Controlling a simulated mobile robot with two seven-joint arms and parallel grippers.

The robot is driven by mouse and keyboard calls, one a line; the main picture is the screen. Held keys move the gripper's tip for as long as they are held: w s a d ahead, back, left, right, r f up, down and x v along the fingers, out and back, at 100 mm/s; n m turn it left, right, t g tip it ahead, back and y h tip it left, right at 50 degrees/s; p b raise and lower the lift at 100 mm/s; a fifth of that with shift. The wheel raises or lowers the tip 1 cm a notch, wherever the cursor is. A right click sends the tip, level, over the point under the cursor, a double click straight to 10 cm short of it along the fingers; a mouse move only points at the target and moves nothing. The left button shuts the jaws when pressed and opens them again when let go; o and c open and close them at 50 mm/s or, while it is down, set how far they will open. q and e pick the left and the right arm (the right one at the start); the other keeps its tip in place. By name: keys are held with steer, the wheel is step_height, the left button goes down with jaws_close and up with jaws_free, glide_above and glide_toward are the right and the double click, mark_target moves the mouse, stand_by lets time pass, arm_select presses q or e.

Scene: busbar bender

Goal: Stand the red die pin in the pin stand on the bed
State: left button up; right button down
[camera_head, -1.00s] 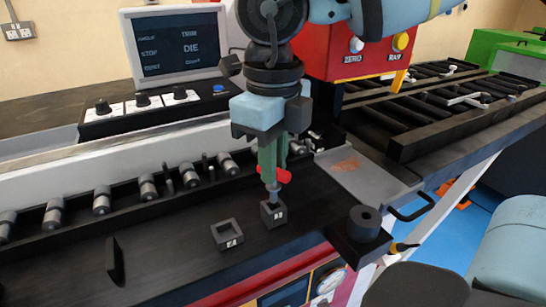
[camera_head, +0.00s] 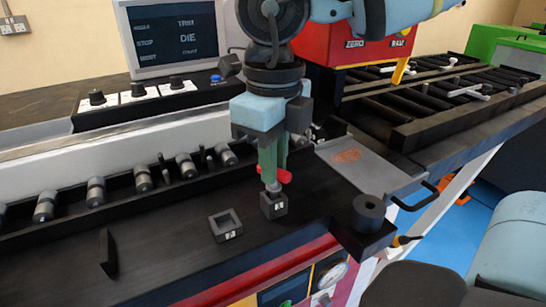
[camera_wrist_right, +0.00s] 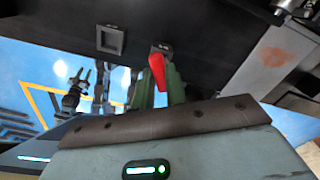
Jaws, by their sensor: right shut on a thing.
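My right gripper (camera_head: 271,178), with green fingers, is shut on the red die pin (camera_head: 285,176). In the right wrist view the red pin (camera_wrist_right: 157,72) shows between the fingers, just below the block (camera_wrist_right: 160,48). My left gripper is not seen in the head view.
A low square dark socket (camera_head: 225,226) lies left of the block. A grey tray (camera_head: 352,162) and a dark round post (camera_head: 367,212) are to the right. A row of rollers (camera_head: 142,178) runs behind. A thin dark upright plate (camera_head: 107,253) stands at left.

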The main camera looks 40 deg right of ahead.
steer(key=shift+f, duration=0.35)
steer(key=shift+f+b, duration=0.35)
steer(key=shift+b, duration=0.25)
steer(key=c, duration=1.4)
jaws_free()
steer(key=shift+o, duration=0.3)
